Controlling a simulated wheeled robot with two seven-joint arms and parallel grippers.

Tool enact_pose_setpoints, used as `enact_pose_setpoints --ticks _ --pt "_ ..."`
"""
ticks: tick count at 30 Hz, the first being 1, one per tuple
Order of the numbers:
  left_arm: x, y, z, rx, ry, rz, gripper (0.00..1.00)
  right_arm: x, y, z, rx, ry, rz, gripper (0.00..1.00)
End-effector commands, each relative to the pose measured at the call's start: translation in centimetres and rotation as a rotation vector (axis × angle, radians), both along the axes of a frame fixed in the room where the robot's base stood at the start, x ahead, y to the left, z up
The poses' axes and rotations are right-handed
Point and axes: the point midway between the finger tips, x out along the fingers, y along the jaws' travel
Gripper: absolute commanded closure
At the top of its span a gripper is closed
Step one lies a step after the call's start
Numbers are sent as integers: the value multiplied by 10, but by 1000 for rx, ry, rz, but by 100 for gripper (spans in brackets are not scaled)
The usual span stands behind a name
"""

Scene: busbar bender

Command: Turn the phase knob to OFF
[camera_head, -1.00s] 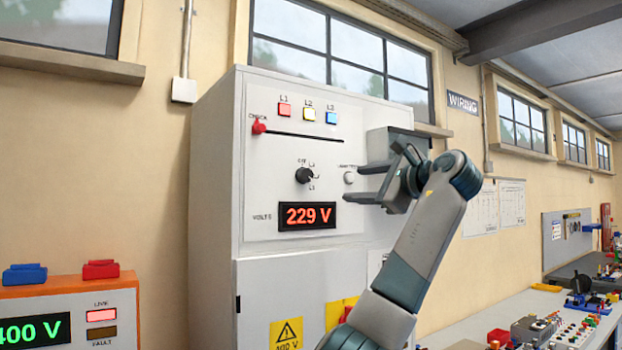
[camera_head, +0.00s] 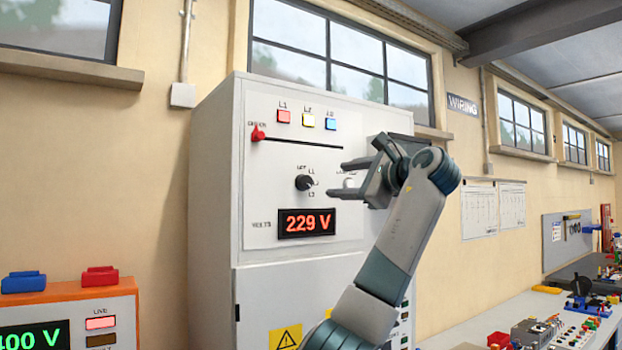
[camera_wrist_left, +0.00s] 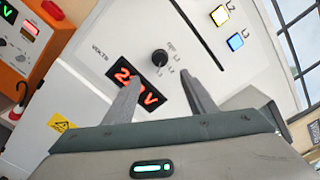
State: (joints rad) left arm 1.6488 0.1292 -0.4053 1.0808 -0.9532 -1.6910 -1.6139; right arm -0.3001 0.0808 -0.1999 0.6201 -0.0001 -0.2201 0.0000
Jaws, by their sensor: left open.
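The black phase knob (camera_head: 304,183) sits on the white front panel of a tall grey cabinet (camera_head: 212,190). Small marks for OFF and the phases surround it; I cannot tell for sure which one it points at. The red display (camera_head: 307,223) below reads 229 V. My left gripper (camera_head: 338,180) is open and empty, just right of the knob and apart from it. In the left wrist view the knob (camera_wrist_left: 160,58) shows ahead, beyond the gap between the fingertips (camera_wrist_left: 158,90).
An orange unit (camera_head: 110,300) stands at lower left. A workbench (camera_head: 480,325) with parts runs along the right.

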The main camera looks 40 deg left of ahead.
Motion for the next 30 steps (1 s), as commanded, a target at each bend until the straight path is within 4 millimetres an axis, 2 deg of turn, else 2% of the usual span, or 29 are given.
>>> enact_pose_setpoints --ticks 1,18,24,30 --pt "3 9 5 1 1 2 49 0 0 9 0 0 0 100" --pt "36 103 4 0 3 3 49 0 1 64 1 0 0 100" --pt "43 122 3 1 1 2 49 0 1 75 1 0 0 100" --pt "45 128 0 -1 0 1 49 0 1 77 1 0 0 100"
